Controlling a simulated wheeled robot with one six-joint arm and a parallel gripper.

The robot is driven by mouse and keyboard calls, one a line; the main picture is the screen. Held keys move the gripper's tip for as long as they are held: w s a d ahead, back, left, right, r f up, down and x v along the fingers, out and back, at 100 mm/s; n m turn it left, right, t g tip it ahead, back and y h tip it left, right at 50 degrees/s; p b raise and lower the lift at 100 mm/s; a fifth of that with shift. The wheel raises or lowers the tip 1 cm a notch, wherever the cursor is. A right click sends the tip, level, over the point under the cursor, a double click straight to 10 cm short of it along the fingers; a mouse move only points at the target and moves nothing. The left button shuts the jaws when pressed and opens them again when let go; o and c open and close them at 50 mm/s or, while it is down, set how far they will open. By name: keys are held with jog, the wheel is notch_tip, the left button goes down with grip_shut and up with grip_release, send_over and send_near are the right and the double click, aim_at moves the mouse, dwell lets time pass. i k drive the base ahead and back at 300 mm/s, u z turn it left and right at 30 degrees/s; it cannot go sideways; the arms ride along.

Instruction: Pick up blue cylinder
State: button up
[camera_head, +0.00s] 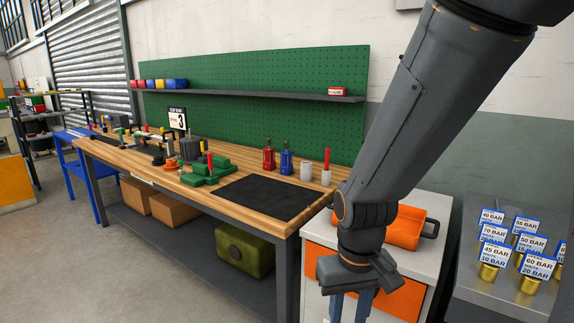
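A blue cylinder (286,162) with a narrower top stands upright on the wooden workbench (222,160), near its back edge. A similar red cylinder (269,159) stands just left of it. My gripper (351,308) hangs down at the bottom of the view, in front of the grey cabinet, to the right of and nearer than the blue cylinder. Its two fingers are apart with nothing visible between them. The fingertips are cut off by the lower picture edge.
Two white cups (306,171) stand right of the blue cylinder, one holding a red stick. A black mat (268,197) lies clear in front. Green blocks (201,179) lie to the left. Labelled brass pieces (489,272) stand at right.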

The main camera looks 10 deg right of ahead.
aim_at(286, 169)
jog(key=u, duration=0.4)
jog(key=k, duration=0.55)
jog(key=u, duration=1)
jog(key=k, duration=0.8)
jog(key=u, duration=0.6)
jog(key=i, duration=1.5)
jog(key=z, duration=0.3)
jog(key=i, duration=1.7)
jog(key=z, duration=1.15)
jog(key=i, duration=1)
jog(key=z, duration=1.85)
jog(key=i, duration=1.1)
jog(key=z, duration=0.2)
